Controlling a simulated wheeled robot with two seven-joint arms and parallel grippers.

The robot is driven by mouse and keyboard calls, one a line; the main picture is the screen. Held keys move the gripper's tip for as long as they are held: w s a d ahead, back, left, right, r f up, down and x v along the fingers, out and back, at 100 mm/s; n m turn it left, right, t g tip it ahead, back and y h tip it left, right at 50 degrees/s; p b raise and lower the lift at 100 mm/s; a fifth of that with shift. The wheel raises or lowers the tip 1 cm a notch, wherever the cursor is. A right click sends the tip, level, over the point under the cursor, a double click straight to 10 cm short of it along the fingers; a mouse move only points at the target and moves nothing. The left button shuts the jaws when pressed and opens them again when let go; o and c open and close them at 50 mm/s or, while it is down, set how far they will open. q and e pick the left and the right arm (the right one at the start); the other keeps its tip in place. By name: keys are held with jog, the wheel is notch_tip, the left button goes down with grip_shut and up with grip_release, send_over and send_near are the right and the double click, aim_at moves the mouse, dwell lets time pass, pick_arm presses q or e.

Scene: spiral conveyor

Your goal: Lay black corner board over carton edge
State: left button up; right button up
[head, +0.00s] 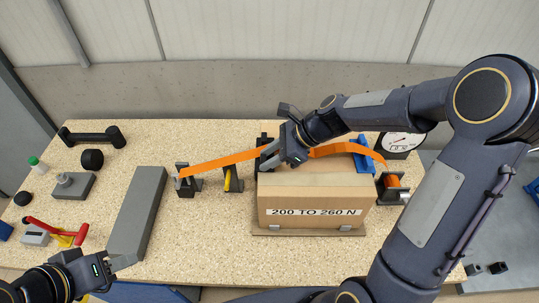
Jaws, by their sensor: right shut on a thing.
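The brown carton (310,180) sits on the table with a label reading "200 TO 260 N" on its front. My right gripper (268,160) is at its upper left edge, shut on the black corner board (265,142), which is partly hidden by the fingers. Whether the board touches the carton cannot be told. An orange strap (225,160) runs from the left up to the gripper and continues to the right over the carton. A blue corner board (362,158) is at the carton's right edge. My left gripper (126,262) is at the lower left, away from the carton; its jaw opening is unclear.
A long grey block (138,212), a black dumbbell-shaped part (92,137) and red-handled tool (60,232) lie left.

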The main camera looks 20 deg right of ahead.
jog(key=o, duration=0.9)
jog(key=shift+f, duration=0.1)
jog(key=v, duration=0.7)
jog(key=shift+s+d+r+b, duration=0.1)
jog(key=shift+d+r+b, duration=0.1)
jog(key=shift+d+b, duration=0.1)
jog(key=shift+s+r+n, duration=0.25)
jog(key=shift+s+n, duration=0.05)
jog(key=shift+s, duration=0.05)
jog(key=s+n+t+h, duration=0.1)
jog(key=s+n, duration=0.5)
jog(key=s+d+n+t+h, duration=0.1)
jog(key=s+n+h, duration=0.1)
jog(key=s+n, duration=0.4)
jog(key=s+d+n+t+h, duration=0.1)
jog(key=s+n, duration=0.6)
jog(key=s, duration=0.1)
jog(key=shift+d+r+h, duration=0.1)
jog(key=shift+r+h, duration=0.2)
jog(key=shift+h, duration=0.1)
